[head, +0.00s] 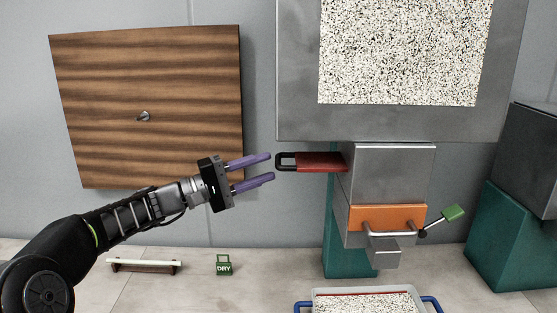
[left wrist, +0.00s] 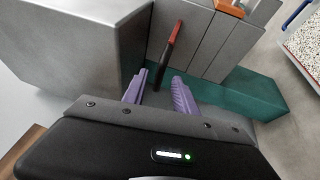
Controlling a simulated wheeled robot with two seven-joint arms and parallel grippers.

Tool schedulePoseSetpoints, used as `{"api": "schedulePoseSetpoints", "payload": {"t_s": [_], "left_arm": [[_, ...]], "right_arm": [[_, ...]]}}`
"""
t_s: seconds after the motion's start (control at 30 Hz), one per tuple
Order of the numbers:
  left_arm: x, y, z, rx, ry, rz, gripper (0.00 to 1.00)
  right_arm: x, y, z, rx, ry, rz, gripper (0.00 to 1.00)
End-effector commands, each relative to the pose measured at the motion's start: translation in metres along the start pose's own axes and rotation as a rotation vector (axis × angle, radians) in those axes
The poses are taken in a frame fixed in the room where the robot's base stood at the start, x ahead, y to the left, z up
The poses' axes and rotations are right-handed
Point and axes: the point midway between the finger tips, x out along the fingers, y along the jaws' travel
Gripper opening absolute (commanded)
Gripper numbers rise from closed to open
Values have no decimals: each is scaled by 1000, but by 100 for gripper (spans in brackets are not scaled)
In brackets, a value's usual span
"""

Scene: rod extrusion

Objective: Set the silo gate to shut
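The silo gate is a red slide plate (head: 320,161) with a black loop handle (head: 286,162). It sticks out of the left side of the grey block under the silo (head: 300,80). My left gripper (head: 272,168) is open, its two purple fingers apart, just left of the handle and not visibly around it. In the left wrist view the red plate and black handle (left wrist: 168,62) lie ahead, between and beyond the fingertips (left wrist: 158,80). How far the plate goes inside the block is hidden. My right gripper is not in view.
An orange block (head: 387,217) with a metal bar and a green-tipped lever (head: 453,213) sits below the gate. A blue-handled tray of granules (head: 366,303) stands underneath. A wooden wall panel (head: 145,80), a green DRY tag (head: 224,265) and a teal stand (head: 345,262) are nearby.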

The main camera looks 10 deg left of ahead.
Motion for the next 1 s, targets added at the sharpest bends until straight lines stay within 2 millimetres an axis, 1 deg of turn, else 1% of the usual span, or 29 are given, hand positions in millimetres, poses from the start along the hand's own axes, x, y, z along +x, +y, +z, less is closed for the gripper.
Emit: {"api": "schedulePoseSetpoints", "payload": {"t_s": [0.03,0.1,0.23,0.4,0.63,1.0], "left_arm": [[10,3,1,-1,-3,1,34],[21,3,1,-2,-4,0,34],[37,2,1,-1,-2,1,34],[45,1,0,0,1,1,34],[45,0,0,0,1,1,33],[45,0,0,0,0,0,3]], "right_arm": [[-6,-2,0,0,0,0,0],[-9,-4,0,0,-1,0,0],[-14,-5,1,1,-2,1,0],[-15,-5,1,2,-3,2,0],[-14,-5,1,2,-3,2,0],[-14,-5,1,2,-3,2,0]]}}
